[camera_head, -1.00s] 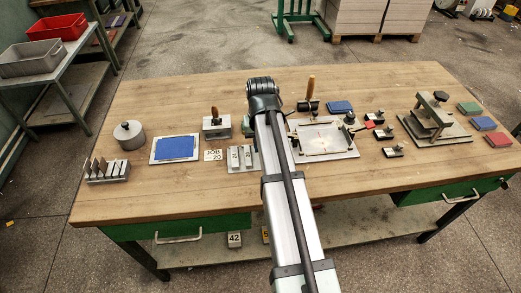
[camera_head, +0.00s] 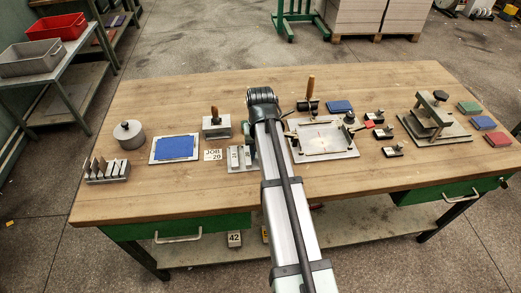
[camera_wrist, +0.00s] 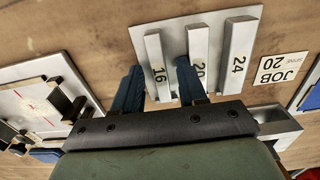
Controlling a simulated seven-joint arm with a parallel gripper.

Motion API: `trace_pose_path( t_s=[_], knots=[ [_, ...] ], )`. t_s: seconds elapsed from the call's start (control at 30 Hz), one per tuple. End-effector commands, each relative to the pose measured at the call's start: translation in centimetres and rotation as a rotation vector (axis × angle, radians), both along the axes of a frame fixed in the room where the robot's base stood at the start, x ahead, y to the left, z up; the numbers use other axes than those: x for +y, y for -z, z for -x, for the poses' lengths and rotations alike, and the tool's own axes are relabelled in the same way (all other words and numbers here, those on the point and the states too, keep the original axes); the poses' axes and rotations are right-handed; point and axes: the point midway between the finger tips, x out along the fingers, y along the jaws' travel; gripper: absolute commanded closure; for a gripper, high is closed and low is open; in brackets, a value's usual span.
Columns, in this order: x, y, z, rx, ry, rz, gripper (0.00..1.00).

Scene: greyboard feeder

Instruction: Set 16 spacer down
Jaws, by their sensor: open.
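The 16 spacer (camera_wrist: 156,62) is a grey metal bar with a black number. It sits at the left end of a light plate (camera_wrist: 174,46) in the wrist view, next to the 20 spacer (camera_wrist: 198,45) and the 24 spacer (camera_wrist: 238,52). My gripper (camera_wrist: 158,72) is open, with one dark blue finger on each side of the 16 spacer. The right finger lies between the 16 and 20 spacers. Whether either finger touches is unclear. In the head view the plate (camera_head: 240,169) is partly hidden by my arm, and the fingers are hidden.
A JOB 20 card (camera_head: 213,155) lies left of the plate. A fixture plate (camera_head: 325,140) with a red-marked sheet stands to the right. A blue pad (camera_head: 176,147), a round pot (camera_head: 129,134) and a slotted block (camera_head: 107,172) are at left. The front bench strip is clear.

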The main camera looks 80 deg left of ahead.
Motion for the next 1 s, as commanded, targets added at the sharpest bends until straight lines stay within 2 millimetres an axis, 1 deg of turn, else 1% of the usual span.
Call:
trace_pose_path(
  t_s=[0.2, 0.27, 0.37, 0.47, 0.8, 1.0],
  knots=[
    [0.0, -0.2, 0.0, 0.0, 0.0, 0.0, 0.58],
    [0.0, -0.5, 0.0, 0.0, 0.0, -0.001, 0.58],
    [0.1, -1.5, 0.0, 0.0, 0.0, -0.002, 0.58],
    [0.1, -3.0, 0.0, 0.0, 0.0, -0.002, 0.58],
    [0.1, -9.0, 0.0, 0.0, 0.0, -0.002, 0.58],
    [0.1, -11.3, 0.0, 0.0, 0.001, -0.001, 0.58]
  ],
)
